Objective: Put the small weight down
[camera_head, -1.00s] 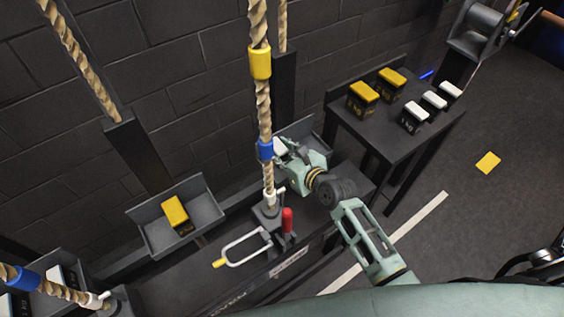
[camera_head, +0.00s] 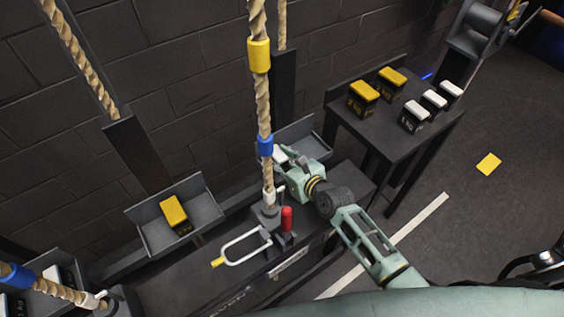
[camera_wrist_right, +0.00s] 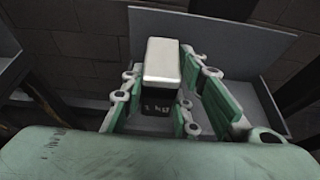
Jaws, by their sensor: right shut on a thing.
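The small weight (camera_wrist_right: 165,68), a dark block with a white top and a "1 KG" mark, is between the fingers of my right gripper (camera_wrist_right: 170,100) in the right wrist view. The gripper is shut on it. A grey tray (camera_wrist_right: 225,38) lies behind and around the weight there; whether the weight touches its floor cannot be told. In the head view my right gripper (camera_head: 291,162) reaches into the tray (camera_head: 315,138) right of the central rope, and the weight is partly hidden. My left gripper is not in view.
Another tray (camera_head: 205,201) holds a yellow-topped weight (camera_head: 174,211). A central rope (camera_head: 263,95) hangs close to my right gripper, above a red handle (camera_head: 287,218) and a white loop (camera_head: 240,245). A dark table (camera_head: 392,140) at right carries yellow-topped and white-topped weights.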

